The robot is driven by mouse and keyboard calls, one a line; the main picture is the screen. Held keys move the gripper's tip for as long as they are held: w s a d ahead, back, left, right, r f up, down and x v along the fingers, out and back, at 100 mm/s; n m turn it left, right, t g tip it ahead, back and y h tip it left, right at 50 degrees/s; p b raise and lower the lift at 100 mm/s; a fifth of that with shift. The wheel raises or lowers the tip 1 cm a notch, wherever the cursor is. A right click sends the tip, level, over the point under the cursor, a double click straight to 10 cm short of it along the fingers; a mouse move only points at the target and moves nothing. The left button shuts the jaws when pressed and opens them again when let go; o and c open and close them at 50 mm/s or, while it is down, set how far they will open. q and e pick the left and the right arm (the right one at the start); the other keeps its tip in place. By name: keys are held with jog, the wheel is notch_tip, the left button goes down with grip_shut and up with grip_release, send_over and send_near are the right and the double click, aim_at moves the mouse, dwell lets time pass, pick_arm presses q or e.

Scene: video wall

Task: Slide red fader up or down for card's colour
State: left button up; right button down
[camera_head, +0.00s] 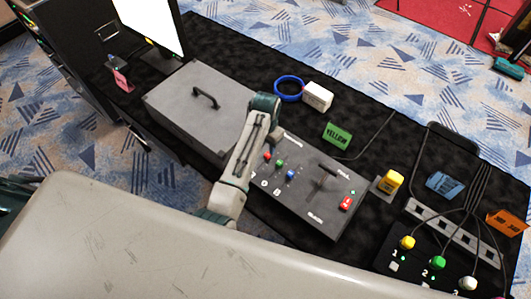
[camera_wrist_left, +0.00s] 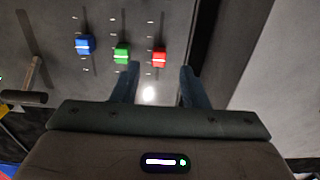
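The grey control panel (camera_head: 320,205) has three faders in slots: red (camera_head: 267,156), green (camera_head: 279,162) and blue (camera_head: 291,174). In the left wrist view the red fader (camera_wrist_left: 159,58) lies just beyond and between my left gripper's fingers (camera_wrist_left: 159,84). The fingers are apart, with nothing between them. The green fader (camera_wrist_left: 121,53) is just left of the red one, the blue fader (camera_wrist_left: 85,45) farther left. In the head view my left arm reaches over the panel's left end and hides the fingertips. A green card (camera_head: 337,133) reading YELLOW stands behind the panel. My right gripper is not in view.
A grey case (camera_head: 195,105) stands left of the panel. Behind are a blue tape ring (camera_head: 289,88) and a white box (camera_head: 317,96). Right are a yellow block (camera_head: 390,182), a blue card (camera_head: 445,186), an orange card (camera_head: 508,222) and cables. The panel has a T-shaped lever (camera_head: 327,172).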

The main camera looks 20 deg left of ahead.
aim_at(266, 156)
pick_arm(q)
notch_tip(266, 156, down, 7)
jog(key=shift+p, duration=0.65)
grip_shut()
